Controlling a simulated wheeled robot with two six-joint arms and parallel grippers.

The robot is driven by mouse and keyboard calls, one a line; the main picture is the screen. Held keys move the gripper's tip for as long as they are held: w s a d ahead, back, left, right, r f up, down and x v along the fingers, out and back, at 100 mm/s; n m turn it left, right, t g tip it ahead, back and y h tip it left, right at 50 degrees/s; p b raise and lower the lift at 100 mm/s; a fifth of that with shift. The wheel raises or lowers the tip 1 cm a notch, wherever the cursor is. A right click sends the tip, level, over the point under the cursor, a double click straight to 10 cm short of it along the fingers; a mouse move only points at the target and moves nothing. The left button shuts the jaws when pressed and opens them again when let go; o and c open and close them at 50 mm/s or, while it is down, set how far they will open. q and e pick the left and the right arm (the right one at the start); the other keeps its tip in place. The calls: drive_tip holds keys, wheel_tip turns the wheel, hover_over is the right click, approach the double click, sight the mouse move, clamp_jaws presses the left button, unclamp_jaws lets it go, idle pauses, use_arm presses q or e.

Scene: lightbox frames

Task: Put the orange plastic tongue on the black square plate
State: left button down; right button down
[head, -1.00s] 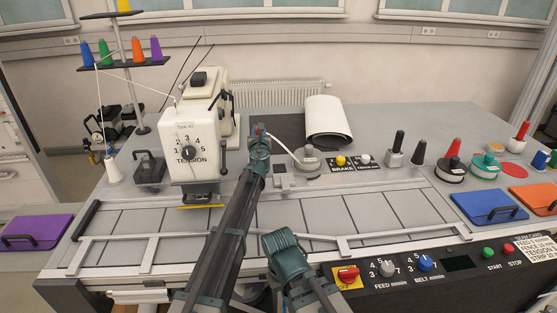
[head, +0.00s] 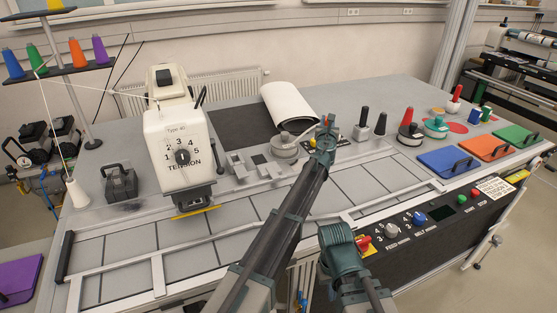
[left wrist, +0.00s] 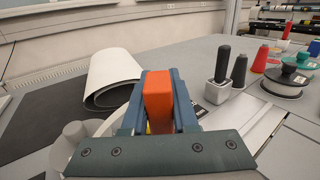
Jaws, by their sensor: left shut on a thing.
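The orange plastic tongue (left wrist: 158,95) is held between the two blue-grey fingers of my left gripper (left wrist: 158,103) in the left wrist view. In the head view my left gripper (head: 328,124) is over the bench near the yellow button, largely hidden by its own arm. A dark square (head: 258,159) sits on a small grey block left of the round grey dial; I cannot tell whether it is the black square plate. My right gripper (head: 343,248) is low at the front of the bench, and its fingers cannot be made out.
A white roll (head: 290,108) lies on a dark mat (head: 232,138). A grey dial (head: 285,147) and several upright handles (head: 364,118) stand nearby. A white tension machine (head: 175,150) is at left. Blue, orange and green folders (head: 448,161) lie at right. The front panels are clear.

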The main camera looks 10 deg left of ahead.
use_arm(q)
drive_tip(key=shift+s+f, duration=0.15)
drive_tip(key=shift+s, duration=0.25)
drive_tip(key=s+a+f+y+b, duration=0.1)
drive_tip(key=s+a, duration=0.4)
drive_tip(key=a, duration=0.1)
drive_tip(key=s+a+f+n+y+b, duration=0.1)
drive_tip(key=s+a+f+b, duration=0.1)
drive_tip(key=s+a, duration=0.3)
drive_tip(key=s+a+f+n+y+b, duration=0.1)
drive_tip(key=s+a+b, duration=0.1)
drive_tip(key=s+a, duration=0.4)
drive_tip(key=shift+a+f, duration=0.2)
drive_tip(key=shift+a, duration=0.35)
drive_tip(key=shift+a+f, duration=0.15)
drive_tip(key=shift+a, duration=0.35)
drive_tip(key=w+a+f+b, duration=0.1)
drive_tip(key=w+a, duration=0.1)
drive_tip(key=w, duration=0.2)
drive_tip(key=w+a+f+b, duration=0.2)
drive_tip(key=w, duration=0.3)
drive_tip(key=w+a+f+b, duration=0.2)
drive_tip(key=w+a, duration=0.1)
drive_tip(key=w, duration=0.2)
drive_tip(key=shift+w+f, duration=0.15)
drive_tip(key=shift+w, duration=0.05)
drive_tip(key=shift+a, duration=0.1)
drive_tip(key=shift+r, duration=0.2)
